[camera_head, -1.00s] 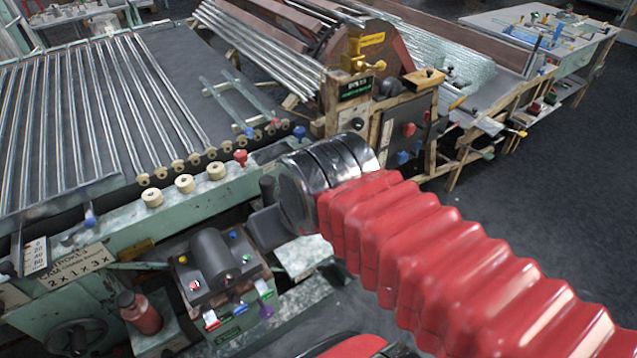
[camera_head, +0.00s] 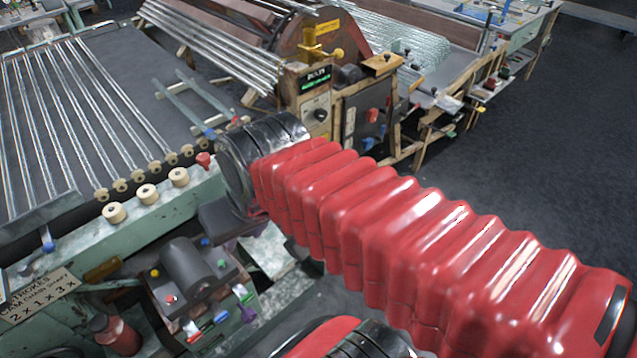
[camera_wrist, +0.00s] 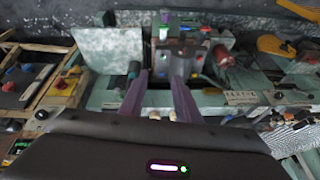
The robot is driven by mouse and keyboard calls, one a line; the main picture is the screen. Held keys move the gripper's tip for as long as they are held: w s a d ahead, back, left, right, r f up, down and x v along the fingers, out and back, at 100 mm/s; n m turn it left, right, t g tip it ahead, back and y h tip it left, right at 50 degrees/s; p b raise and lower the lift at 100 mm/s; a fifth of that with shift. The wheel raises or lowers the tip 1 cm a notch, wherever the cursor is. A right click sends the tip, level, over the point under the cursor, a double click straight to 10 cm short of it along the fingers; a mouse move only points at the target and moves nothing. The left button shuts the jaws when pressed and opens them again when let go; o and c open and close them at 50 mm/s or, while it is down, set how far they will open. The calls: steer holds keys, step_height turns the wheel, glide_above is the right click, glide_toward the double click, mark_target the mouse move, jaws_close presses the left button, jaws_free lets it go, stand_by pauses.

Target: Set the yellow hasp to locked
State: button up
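A yellow fitting (camera_head: 313,42) with a yellow knob stands on top of the brown wheeled machine in the head view. It may be the hasp; whether it is locked is too small to tell. A yellow bar (camera_head: 103,269) lies along the green bench's front. My gripper shows in the wrist view (camera_wrist: 160,82) with two purple fingers apart and nothing between them. In the head view my gripper is mostly hidden behind my wrist, over the green bench's front and well short of the yellow fitting.
A grey motor unit (camera_head: 193,270) with coloured buttons and levers sits below my wrist. Glass tubes (camera_head: 75,120) lie across the green bench at left. A red bottle (camera_head: 118,336) stands at lower left. Dark floor (camera_head: 550,140) is clear at right.

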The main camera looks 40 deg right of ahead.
steer(key=w+f+m+g+y, duration=0.3)
steer(key=w+f+m+y, duration=0.3)
steer(key=f+m+y, duration=0.15)
steer(key=w+d+f+m+t+y, duration=0.4)
steer(key=w+d+f+m+t, duration=0.25)
steer(key=w+d+m, duration=0.35)
steer(key=s+d+f+m+t+h, duration=0.3)
steer(key=d+f+m+t+h, duration=0.2)
steer(key=d, duration=0.8)
steer(key=s+d+f+m+t+h, duration=0.3)
steer(key=d+f+m+t+h, duration=0.2)
steer(key=d+f+m, duration=0.7)
step_height(320, 180, down, 2)
steer(key=shift+s+d+h, duration=0.15)
steer(key=shift+d+h, duration=0.6)
steer(key=shift+d, duration=0.45)
steer(key=w, duration=1.4)
steer(key=shift+a, duration=0.2)
